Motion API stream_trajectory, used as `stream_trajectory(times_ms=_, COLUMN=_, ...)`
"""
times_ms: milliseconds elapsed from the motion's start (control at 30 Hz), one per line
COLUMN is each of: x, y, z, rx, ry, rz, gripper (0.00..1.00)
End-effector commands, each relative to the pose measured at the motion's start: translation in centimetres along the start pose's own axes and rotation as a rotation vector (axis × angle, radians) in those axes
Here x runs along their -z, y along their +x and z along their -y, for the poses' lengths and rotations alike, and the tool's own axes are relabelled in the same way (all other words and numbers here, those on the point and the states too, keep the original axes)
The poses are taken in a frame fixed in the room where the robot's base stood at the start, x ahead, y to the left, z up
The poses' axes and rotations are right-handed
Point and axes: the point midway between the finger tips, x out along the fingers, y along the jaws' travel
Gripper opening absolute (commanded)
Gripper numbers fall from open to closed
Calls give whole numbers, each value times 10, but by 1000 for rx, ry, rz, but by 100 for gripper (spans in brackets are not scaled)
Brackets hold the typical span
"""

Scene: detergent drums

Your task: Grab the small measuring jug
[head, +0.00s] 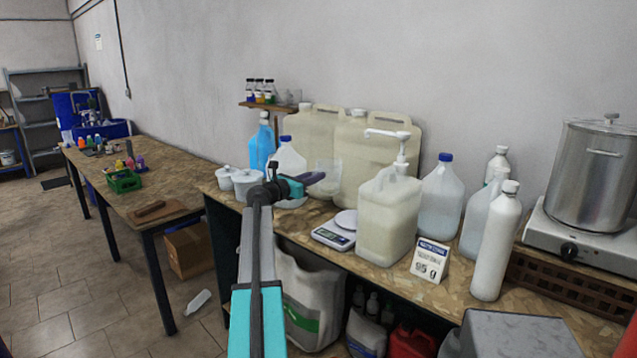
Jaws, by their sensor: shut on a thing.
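A small clear measuring jug (329,174) shows in the head view in front of the large cream canisters, above the wooden bench. It is translucent and its outline is faint. My gripper (312,179) reaches it from the left and is shut on it. The jug looks upright. I cannot tell whether its base touches the bench.
A kitchen scale (336,230) and a cream canister with a pump (388,213) stand to the right. White tubs (245,183) and a clear blue-capped jug (287,161) stand to the left. Large canisters (366,150) stand behind. A sign (430,260) is near the front.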

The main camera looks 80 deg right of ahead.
Motion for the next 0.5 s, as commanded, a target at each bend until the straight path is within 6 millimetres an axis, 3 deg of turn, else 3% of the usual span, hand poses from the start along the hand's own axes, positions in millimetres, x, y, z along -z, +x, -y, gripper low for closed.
stream_trajectory(times_ms=500, x=0, y=1, z=-42, rx=0, ry=0, rz=1, gripper=0)
